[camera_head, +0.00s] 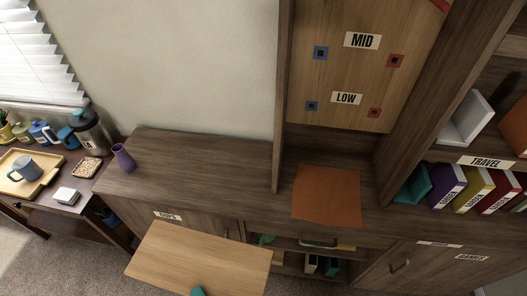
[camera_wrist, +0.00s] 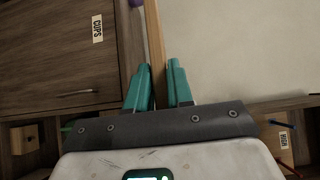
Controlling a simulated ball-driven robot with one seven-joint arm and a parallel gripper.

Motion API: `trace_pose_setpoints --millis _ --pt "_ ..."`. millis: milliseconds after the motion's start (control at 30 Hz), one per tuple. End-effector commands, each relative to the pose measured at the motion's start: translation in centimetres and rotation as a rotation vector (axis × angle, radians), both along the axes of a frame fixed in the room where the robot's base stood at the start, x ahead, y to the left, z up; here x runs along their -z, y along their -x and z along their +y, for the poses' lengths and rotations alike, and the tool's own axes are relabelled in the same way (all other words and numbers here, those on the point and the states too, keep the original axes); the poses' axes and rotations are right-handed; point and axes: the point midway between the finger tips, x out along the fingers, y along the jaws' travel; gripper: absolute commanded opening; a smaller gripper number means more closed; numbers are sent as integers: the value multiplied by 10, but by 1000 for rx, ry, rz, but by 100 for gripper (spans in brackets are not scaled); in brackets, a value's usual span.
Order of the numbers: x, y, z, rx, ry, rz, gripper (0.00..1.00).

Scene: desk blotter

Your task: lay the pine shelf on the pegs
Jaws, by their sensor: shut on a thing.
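The pine shelf (camera_head: 200,258) is a light wooden board held in front of the low cabinet, at the bottom of the head view. My gripper (camera_head: 197,291) shows there only as a teal tip at the board's near edge. In the wrist view the shelf (camera_wrist: 154,45) appears edge-on between the teal fingers of my gripper (camera_wrist: 158,88), which are shut on it. A blue peg (camera_wrist: 281,125) and a red peg (camera_wrist: 290,169) stick out beside the HIGH label (camera_wrist: 284,141). In the head view, a red piece (camera_head: 441,4) is cut off at the top edge.
The back panel (camera_head: 345,75) carries MID and LOW labels with blue and red dark-centred squares. Upright boards flank it. An orange-brown mat (camera_head: 327,195) lies below.

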Motion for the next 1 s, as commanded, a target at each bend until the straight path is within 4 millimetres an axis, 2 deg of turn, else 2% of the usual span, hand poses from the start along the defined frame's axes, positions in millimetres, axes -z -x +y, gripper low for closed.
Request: trace_pose_setpoints --millis 67,267,533,667,800,900,1000 --pt "-1 -1 0 1 -1 -3 0" --pt "3 -13 -31 64 1 -2 0" --pt "9 -37 -88 181 2 -3 0" --pt "14 -54 -129 264 3 -3 0" --pt "20 -79 -191 390 4 -3 0" --pt "24 -95 -229 468 1 -3 0" --pt "27 -108 -259 529 0 -3 0"
